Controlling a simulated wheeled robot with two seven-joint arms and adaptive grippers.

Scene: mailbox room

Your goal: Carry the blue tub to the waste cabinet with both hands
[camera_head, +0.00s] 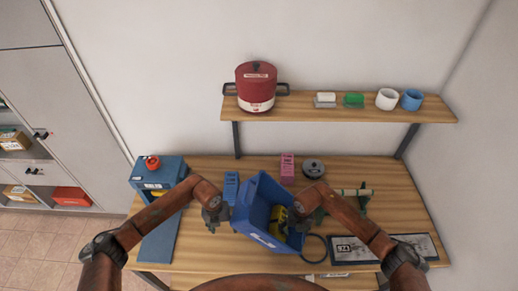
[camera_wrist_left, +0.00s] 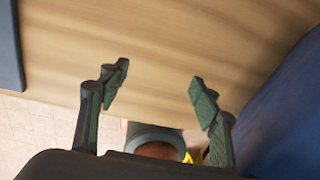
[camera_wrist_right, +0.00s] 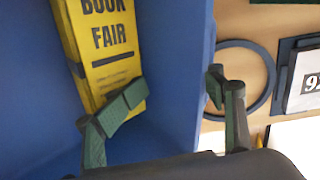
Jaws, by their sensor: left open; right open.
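The blue tub (camera_head: 250,207) stands open-topped on the wooden table, turned at an angle, with a yellow "BOOK FAIR" item (camera_wrist_right: 100,45) inside. My left gripper (camera_head: 216,222) is at the tub's left side. In the left wrist view its fingers (camera_wrist_left: 160,92) are open with nothing between them, and the tub (camera_wrist_left: 290,125) is beyond the right finger. My right gripper (camera_head: 294,220) is open at the tub's right side. In the right wrist view its fingers (camera_wrist_right: 175,95) are on either side of the tub's side wall (camera_wrist_right: 190,60). I cannot identify the waste cabinet with certainty.
A grey cabinet (camera_head: 85,90) with parcels stands at left. On the table (camera_head: 215,260) are a blue device (camera_head: 160,172), pink block (camera_head: 287,167), dark round object (camera_head: 313,167), dark ring (camera_head: 314,248) and numbered sign (camera_head: 410,245). A shelf (camera_head: 330,107) holds a red pot (camera_head: 256,88) and cups.

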